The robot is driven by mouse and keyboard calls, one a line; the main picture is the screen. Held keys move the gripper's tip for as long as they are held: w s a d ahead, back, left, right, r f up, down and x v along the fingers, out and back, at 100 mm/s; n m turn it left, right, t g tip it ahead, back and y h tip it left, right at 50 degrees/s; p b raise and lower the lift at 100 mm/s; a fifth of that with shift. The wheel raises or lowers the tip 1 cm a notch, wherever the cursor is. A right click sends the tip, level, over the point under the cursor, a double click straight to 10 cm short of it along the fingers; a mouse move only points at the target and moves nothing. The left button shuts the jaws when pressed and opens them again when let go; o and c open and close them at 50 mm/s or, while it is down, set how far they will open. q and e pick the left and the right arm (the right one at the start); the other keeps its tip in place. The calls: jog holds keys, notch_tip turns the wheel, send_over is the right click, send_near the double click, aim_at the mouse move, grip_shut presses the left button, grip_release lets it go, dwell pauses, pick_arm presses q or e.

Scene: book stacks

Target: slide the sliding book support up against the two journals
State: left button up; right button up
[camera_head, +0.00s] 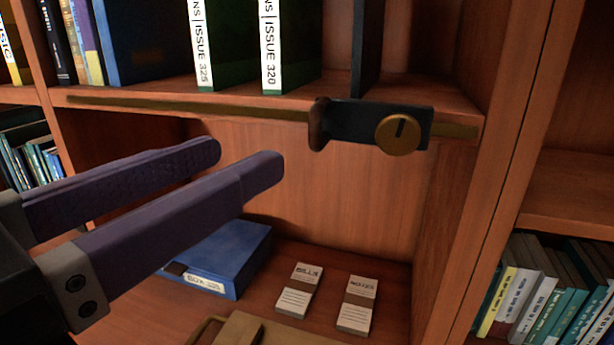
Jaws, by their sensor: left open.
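The sliding book support (367,45) is a dark upright plate on the upper shelf. Its dark base with a brass knob (398,134) and a brown rounded tab (318,124) sits at the shelf's front edge, on a brass rail (190,106). The two journals, issue 325 (204,45) and issue 320 (271,48), stand upright left of the support. A gap lies between issue 320 and the plate. My left gripper (245,162) is open and empty, below the rail and left of the support's tab, apart from it. My right gripper is not in view.
A blue box (228,258) and two small labelled card stacks (299,290) (357,306) lie on the lower shelf. Blue and other books (145,40) stand left of the journals. More books fill the right bay (545,295). The space below the support is clear.

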aim_at(311, 123)
pick_arm(q)
jog(key=p+x, duration=0.1)
jog(key=x, duration=0.9)
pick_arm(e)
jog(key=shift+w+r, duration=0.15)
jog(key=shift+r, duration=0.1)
pick_arm(q)
grip_shut()
dwell(1.1)
